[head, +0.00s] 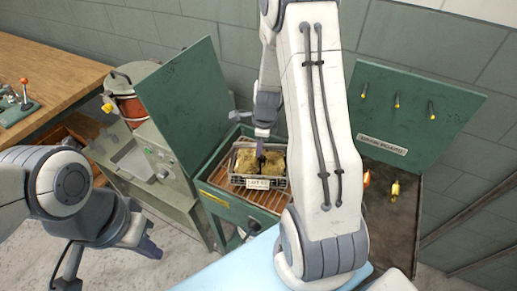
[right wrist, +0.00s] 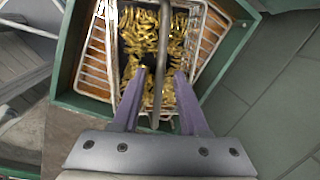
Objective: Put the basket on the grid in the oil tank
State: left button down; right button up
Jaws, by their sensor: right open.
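The wire basket (head: 259,183) is filled with small gold pieces and carries a white tag on its front. It sits inside the green oil tank (head: 238,213), over the brown slatted grid (head: 266,198), and looks upright. The right wrist view also shows the basket (right wrist: 112,45), its grid (right wrist: 93,72) and the tank wall (right wrist: 70,45). My right gripper (head: 262,142) is above the basket. Its purple fingers (right wrist: 155,75) are open, with the basket's handle bar (right wrist: 163,55) between them, apparently not clamped. My left gripper (head: 150,249) hangs away from the tank at lower left; its jaw gap is unclear.
The tank's green lid (head: 184,95) stands open on the left. A grey cabinet (head: 150,170) and a red can (head: 128,100) are beyond it. A wooden bench (head: 50,75) is at far left. A green panel with hooks (head: 415,105) stands at right, past my right arm.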

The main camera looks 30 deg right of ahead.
notch_tip(320, 180, up, 8)
jog(key=s, duration=0.1)
jog(key=s+a+r+n+y, duration=0.1)
jog(key=s+a+r+n, duration=0.25)
jog(key=a+n, duration=0.55)
jog(key=s+a+r+n, duration=0.35)
jog(key=a+n, duration=0.35)
jog(key=a, duration=0.3)
jog(key=s+a+r+n+g, duration=0.1)
jog(key=s+a+n, duration=0.2)
jog(key=s+n, duration=0.4)
jog(key=s+a+r+n+g, duration=0.1)
jog(key=s+a+n, duration=0.3)
jog(key=s+n, duration=0.3)
jog(key=n, duration=0.2)
jog(key=shift+s+a+n, duration=0.25)
jog(key=shift+s+n, duration=0.1)
jog(key=shift+n, duration=0.05)
